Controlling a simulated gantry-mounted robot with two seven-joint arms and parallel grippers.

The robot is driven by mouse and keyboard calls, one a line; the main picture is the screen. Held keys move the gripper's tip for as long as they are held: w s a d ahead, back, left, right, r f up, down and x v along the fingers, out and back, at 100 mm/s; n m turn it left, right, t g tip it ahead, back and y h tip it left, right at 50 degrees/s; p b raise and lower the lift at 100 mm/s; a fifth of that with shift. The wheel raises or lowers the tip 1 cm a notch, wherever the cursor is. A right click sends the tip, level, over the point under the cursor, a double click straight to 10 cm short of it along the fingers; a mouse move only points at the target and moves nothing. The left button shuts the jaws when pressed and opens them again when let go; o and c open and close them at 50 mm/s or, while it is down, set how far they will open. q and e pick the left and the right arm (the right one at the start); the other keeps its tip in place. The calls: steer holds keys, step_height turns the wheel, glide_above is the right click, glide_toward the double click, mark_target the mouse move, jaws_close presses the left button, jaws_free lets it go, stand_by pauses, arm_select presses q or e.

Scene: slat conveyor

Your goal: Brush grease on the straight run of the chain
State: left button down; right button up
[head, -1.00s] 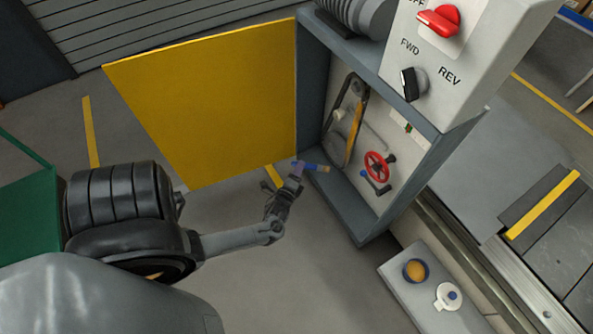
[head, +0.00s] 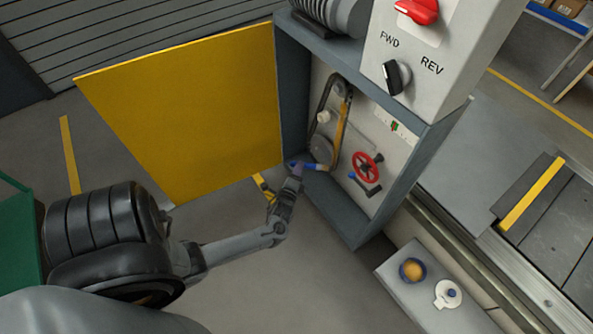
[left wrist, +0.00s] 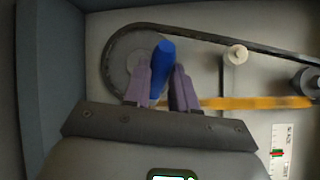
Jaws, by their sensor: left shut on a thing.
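The chain (head: 318,108) is a tall loop around two wheels inside the open cabinet. Its right-hand straight run (head: 343,126) is yellow-orange; the other run is dark. My left gripper (head: 296,170) is shut on a brush (head: 308,165) with a blue handle and a tan tip, at the cabinet's lower opening below the chain. In the left wrist view, the gripper's two purple-grey fingers (left wrist: 160,88) clamp the blue brush handle (left wrist: 163,68) in front of a chain wheel; the bristles are hidden there. I cannot tell whether they touch the chain. My right gripper is out of view.
The yellow door (head: 190,115) stands open left of the cabinet. A red handwheel (head: 366,166) sits right of the chain. A blue pot with amber contents (head: 412,270) and a white round piece (head: 448,293) are on a grey ledge (head: 392,267). A control box (head: 425,60) overhangs above.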

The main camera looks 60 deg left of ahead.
arm_select(q)
steer(key=shift+w+a, duration=0.15)
steer(key=shift+w, duration=0.55)
stand_by(0.4)
steer(key=shift+r, duration=0.1)
steer(key=shift+r+p, duration=14)
steer(key=shift+p, duration=1.7)
steer(key=shift+f+b, duration=1.7)
steer(key=shift+f, duration=0.35)
